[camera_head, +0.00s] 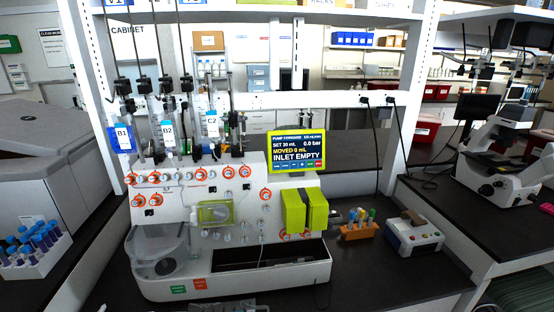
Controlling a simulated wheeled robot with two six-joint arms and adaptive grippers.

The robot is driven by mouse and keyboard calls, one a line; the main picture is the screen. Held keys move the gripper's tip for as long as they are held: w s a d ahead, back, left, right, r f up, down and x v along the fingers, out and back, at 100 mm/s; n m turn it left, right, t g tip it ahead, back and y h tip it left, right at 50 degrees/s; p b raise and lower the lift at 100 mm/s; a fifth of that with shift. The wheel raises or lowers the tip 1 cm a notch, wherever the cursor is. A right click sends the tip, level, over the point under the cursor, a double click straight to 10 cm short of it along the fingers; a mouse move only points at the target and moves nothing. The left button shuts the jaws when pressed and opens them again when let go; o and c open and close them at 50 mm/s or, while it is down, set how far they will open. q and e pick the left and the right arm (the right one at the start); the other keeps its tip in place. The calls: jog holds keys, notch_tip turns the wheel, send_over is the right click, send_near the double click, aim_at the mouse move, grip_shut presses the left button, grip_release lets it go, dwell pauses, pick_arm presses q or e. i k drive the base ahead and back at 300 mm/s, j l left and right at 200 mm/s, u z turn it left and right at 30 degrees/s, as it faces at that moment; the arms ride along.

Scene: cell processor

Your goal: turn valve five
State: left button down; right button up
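The cell processor (225,285) stands on the dark bench in the middle of the head view. Its white front panel carries several valves with orange rings, in a row along the upper edge and lower at both sides. One upper-row valve (229,171) is right of the middle, and another valve (265,195) is lower at the right. The valve numbers are too small to read, so I cannot tell which is valve five. The yellow-framed screen (297,150) reads "PUMP", "SET 20 mL", "0.0 bar", "MOVED 0 mL" and "INLET EMPTY". Neither of my grippers shows.
Bags labelled B1 (123,138) and B2 (168,134) hang above the processor, with tubing. An orange tube rack (358,231) and a small white device (413,237) stand at right. A white rack of blue-capped tubes (38,262) is at left. A microscope (505,150) stands far right.

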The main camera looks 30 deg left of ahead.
aim_at(177, 175)
jog(key=u, duration=1.55)
jog(key=j+u, duration=0.1)
jog(key=j, duration=0.55)
